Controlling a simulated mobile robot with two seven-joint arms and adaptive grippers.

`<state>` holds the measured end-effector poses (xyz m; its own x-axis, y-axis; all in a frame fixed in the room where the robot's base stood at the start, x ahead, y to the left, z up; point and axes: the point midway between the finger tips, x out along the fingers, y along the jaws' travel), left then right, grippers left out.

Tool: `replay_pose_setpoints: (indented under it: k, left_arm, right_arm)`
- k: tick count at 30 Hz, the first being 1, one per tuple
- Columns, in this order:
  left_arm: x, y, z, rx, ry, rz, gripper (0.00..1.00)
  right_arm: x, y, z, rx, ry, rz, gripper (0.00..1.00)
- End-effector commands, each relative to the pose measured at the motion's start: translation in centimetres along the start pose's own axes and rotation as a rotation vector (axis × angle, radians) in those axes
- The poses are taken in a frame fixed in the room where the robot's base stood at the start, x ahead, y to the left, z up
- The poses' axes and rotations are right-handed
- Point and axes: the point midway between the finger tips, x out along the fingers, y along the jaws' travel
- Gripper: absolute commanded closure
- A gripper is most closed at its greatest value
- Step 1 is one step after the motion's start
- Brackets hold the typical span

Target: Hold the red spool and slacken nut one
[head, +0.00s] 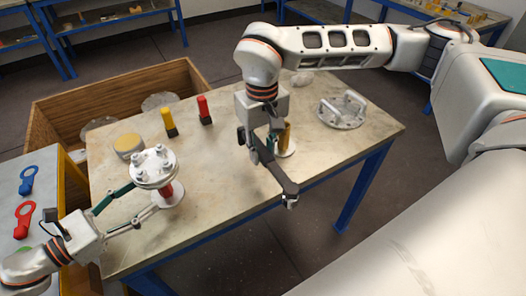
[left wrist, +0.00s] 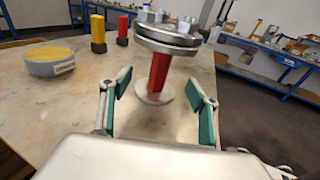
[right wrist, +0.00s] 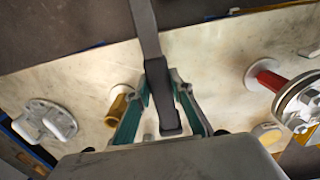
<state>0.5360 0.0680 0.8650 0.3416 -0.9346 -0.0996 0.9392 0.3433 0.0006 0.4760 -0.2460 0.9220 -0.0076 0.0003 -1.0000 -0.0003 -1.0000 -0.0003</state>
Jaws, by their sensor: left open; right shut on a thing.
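The red spool (head: 167,190) stands upright on the table, with a round metal flange (head: 153,167) carrying several nuts on top; its red column (left wrist: 160,72) is clear in the left wrist view. I cannot tell which nut is number one. My left gripper (head: 144,198) is open, with its fingers (left wrist: 160,98) on either side of the spool's line, apart from the column. My right gripper (head: 264,138) is shut on a dark grey wrench (head: 276,174), held above the table's front part. The wrench (right wrist: 157,75) runs between the fingers in the right wrist view.
A yellow-brown spool (head: 286,139) stands behind the wrench. A metal flange with handles (head: 343,110) lies at the right. A yellow-topped round block (head: 128,146) and yellow (head: 169,121) and red (head: 204,110) upright pieces stand at the back left. A wooden crate (head: 115,90) is behind.

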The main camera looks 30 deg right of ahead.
Motion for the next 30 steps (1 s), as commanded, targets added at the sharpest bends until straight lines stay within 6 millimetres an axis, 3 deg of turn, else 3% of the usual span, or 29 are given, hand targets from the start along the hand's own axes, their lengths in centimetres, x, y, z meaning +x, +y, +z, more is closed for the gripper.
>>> replay_pose_setpoints:
  k: [5,12,28,30]
  left_arm:
    - [2.4,0.0,0.2,0.002,-0.001,-0.001,0.39]
    - [4.9,-0.1,-0.1,0.000,0.000,-0.001,0.39]
    - [6.1,0.0,-0.1,0.000,0.001,0.000,0.39]
    - [6.0,0.0,0.0,0.000,0.001,0.000,0.57]
  right_arm:
    - [-0.8,0.0,-0.1,0.000,0.006,-0.001,1.00]
    - [-0.2,0.0,-0.1,0.000,0.002,-0.001,1.00]
    - [-0.1,0.0,-0.1,0.000,0.002,-0.001,1.00]
    - [-0.1,0.0,-0.1,0.000,0.002,-0.001,1.00]
